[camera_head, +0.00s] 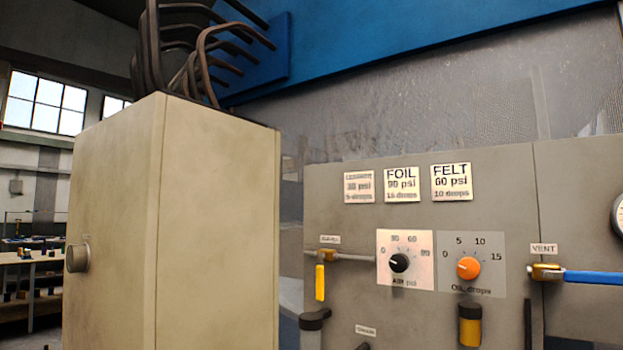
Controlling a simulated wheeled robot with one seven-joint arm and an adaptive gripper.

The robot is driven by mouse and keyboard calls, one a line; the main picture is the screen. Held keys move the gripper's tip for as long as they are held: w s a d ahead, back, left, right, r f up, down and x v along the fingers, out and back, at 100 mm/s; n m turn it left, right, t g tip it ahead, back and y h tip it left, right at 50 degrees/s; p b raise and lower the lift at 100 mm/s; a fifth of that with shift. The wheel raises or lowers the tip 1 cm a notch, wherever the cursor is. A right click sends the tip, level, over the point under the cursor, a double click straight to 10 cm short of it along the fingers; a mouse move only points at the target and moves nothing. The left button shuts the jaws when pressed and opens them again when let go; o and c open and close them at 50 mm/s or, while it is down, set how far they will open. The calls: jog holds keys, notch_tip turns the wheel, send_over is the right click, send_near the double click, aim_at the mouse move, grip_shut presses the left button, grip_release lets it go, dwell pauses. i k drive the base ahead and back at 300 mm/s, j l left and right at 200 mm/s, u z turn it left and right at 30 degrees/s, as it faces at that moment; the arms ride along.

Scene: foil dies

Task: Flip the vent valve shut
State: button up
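The vent valve (547,272) is a brass body on the right of the grey panel, under a small label reading VENT (543,248). Its blue lever handle (592,277) points right, about level, and runs out of the picture at the right edge.
The panel also carries a yellow lever (320,282), a black air knob (399,263), an orange oil knob (468,267) and a partly visible gauge (619,214).

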aim_at(604, 278)
jog(key=z, duration=0.9)
